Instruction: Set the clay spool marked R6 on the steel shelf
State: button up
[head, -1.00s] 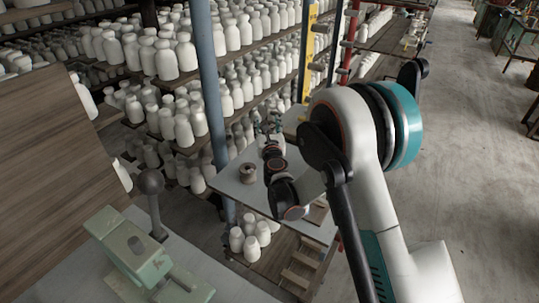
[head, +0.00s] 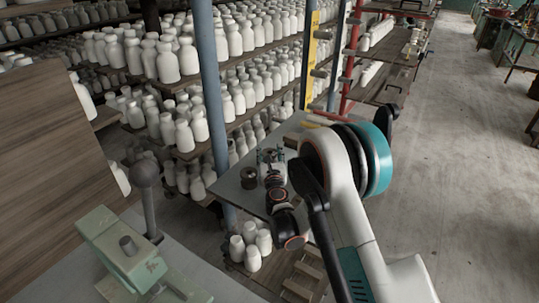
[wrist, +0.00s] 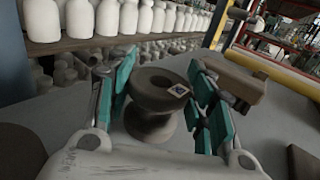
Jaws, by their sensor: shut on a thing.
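A dark grey-brown clay spool (wrist: 152,112) with a wide round rim and a hole in its top stands upright between my fingers in the wrist view. A small pale tag with a dark mark sits on its rim; I cannot read it. My gripper (wrist: 160,98) is shut on this spool, with teal pads at both sides. In the head view my gripper (head: 270,158) is over the grey steel shelf (head: 234,191). I cannot tell whether the spool's base touches the shelf.
A brown block (wrist: 236,80) lies behind my right finger. A yellow bar (wrist: 275,68) runs along the far edge. A blue post (head: 208,85) and racks of white bottles (head: 167,62) stand left of the shelf. Several white bottles (head: 252,257) stand below it.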

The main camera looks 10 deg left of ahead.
jog(key=o, duration=1)
jog(key=shift+f, duration=0.1)
jog(key=shift+c, duration=0.2)
jog(key=shift+s+d, duration=0.1)
jog(key=shift+s, duration=0.2)
jog(key=p+v, duration=0.1)
jog(key=v, duration=0.5)
jog(key=shift+s+d, duration=0.1)
jog(key=shift+s, duration=0.3)
